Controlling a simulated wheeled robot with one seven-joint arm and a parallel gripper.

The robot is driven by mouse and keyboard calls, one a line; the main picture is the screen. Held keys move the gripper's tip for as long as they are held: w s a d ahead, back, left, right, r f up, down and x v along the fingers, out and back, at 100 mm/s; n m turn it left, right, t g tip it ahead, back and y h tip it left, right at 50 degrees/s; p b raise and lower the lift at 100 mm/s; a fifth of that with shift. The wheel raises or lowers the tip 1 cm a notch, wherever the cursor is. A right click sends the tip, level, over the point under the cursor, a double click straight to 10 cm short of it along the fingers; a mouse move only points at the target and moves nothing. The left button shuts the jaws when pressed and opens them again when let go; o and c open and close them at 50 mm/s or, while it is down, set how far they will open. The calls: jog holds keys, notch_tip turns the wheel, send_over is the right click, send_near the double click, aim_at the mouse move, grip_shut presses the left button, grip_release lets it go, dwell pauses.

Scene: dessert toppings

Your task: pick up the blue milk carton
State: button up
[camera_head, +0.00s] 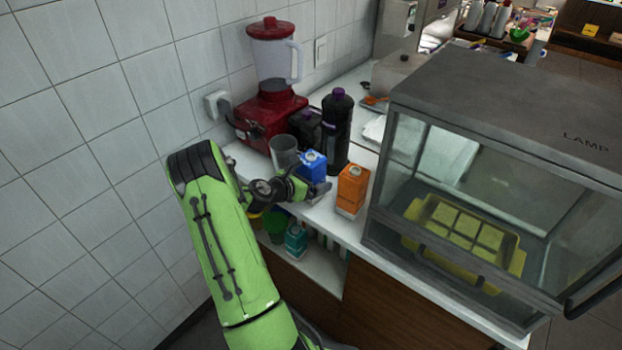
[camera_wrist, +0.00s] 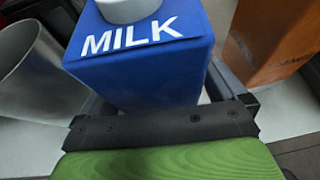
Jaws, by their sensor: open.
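The blue milk carton (camera_head: 312,165) stands upright on the white counter, with a pale cap on top. In the wrist view the carton (camera_wrist: 150,65) fills the upper middle, with white letters reading MILK. My gripper (camera_head: 305,190) is at the carton's near side. In the wrist view my gripper (camera_wrist: 165,100) is open, with a dark finger on each side of the carton's lower part. Whether the fingers touch the carton I cannot tell. The fingertips are partly hidden behind the carton.
An orange carton (camera_head: 352,190) stands close on the right, and a grey cup (camera_head: 284,152) close on the left. Dark bottles (camera_head: 338,130) and a red blender (camera_head: 272,115) stand behind. A glass display case (camera_head: 480,200) is at the right. A shelf below holds a teal carton (camera_head: 296,240).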

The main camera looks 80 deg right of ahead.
jog(key=c, duration=1.3)
